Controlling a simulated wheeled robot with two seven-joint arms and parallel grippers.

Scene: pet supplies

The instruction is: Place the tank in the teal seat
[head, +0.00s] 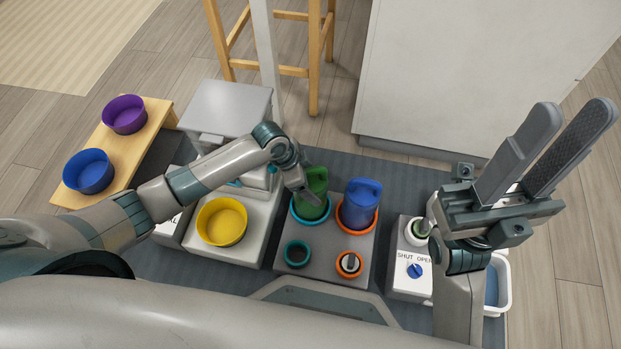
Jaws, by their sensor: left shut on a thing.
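The green tank (317,180) stands upright at the large teal seat (298,218), a ring on the grey stand; I cannot tell whether its base rests fully down inside the ring. My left gripper (309,196) is shut on the green tank, reaching it from the upper left and hiding part of it. The blue tank (361,200) stands in the large orange seat (341,222) just to the right. My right gripper (570,112) is open and empty, raised at the right with its fingers pointing up and away.
In front on the stand are a small teal ring (297,253) and a small orange ring (349,264) holding a small part. A yellow bowl (222,221) sits left. Purple (124,114) and blue (89,170) bowls stand on a wooden board. A blue-knobbed box (405,268) is right.

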